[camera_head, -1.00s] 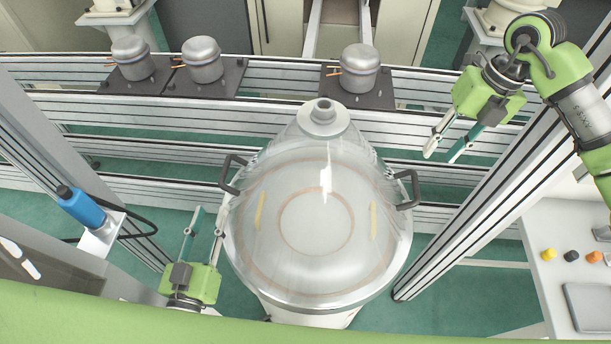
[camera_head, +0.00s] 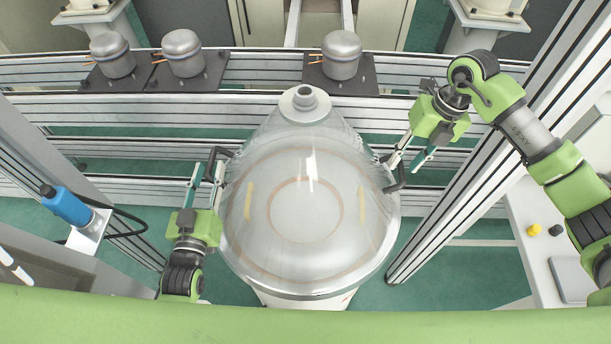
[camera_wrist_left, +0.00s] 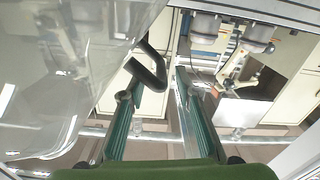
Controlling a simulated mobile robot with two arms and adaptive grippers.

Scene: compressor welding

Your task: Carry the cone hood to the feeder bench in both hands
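The cone hood (camera_head: 310,240) is a large clear cone with a pale collar on top and a dark handle on each side. It stands upright on a white round base in the middle. My left gripper (camera_head: 206,172) is open beside the left handle (camera_head: 219,152). In the left wrist view, the handle (camera_wrist_left: 149,70) is close to the gap between the open fingers (camera_wrist_left: 158,95), with the clear hood wall (camera_wrist_left: 60,80) to the left. My right gripper (camera_head: 411,160) is open at the right handle (camera_head: 399,180), with its fingers partly hiding that handle.
Aluminium rails (camera_head: 260,105) run behind the hood, carrying several small compressors (camera_head: 341,55) on dark plates. A blue cylinder (camera_head: 66,206) is at left. Slanted posts (camera_head: 455,220) flank the hood. A white table (camera_head: 530,260) with small coloured parts is at right.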

